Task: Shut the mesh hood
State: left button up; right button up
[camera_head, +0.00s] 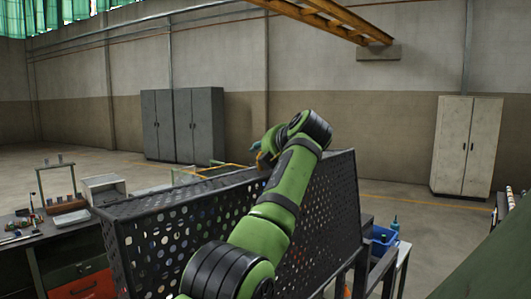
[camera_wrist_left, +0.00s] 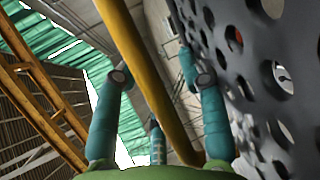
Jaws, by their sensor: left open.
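The mesh hood (camera_head: 165,235) is a black box-like cover of perforated sheet, standing in front of me in the head view. Its dark perforated sheet (camera_wrist_left: 245,85) also fills the right of the left wrist view. A yellow bar (camera_wrist_left: 148,75) runs between the teal fingers of my left gripper (camera_wrist_left: 160,72), which is open with a finger on either side of the bar. I cannot tell whether they touch it. In the head view my left gripper (camera_head: 264,152) is at the hood's top edge, small and partly hidden by my green arm. My right gripper is out of view.
A workbench (camera_head: 65,215) with tools and a red drawer stands at left. A blue bin (camera_head: 381,240) and a bottle (camera_head: 395,224) are right of the hood. Grey cabinets (camera_head: 183,125) and a pale cabinet (camera_head: 466,146) stand by the back wall, with open floor before them.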

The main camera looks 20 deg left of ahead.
pick_arm(q)
jog(key=shift+f, duration=0.5)
jog(key=shift+s+d+r, duration=0.15)
jog(key=shift+s+d, duration=0.05)
jog(key=shift+d, duration=0.15)
jog(key=v, duration=0.9)
jog(key=shift+s+d+r, duration=0.15)
jog(key=shift+d+r, duration=0.05)
jog(key=shift+r, duration=0.15)
jog(key=shift+s+d+r, duration=0.15)
jog(key=shift+d+r, duration=0.05)
jog(key=shift+d, duration=0.3)
jog(key=shift+r, duration=0.1)
jog(key=shift+s+d, duration=0.1)
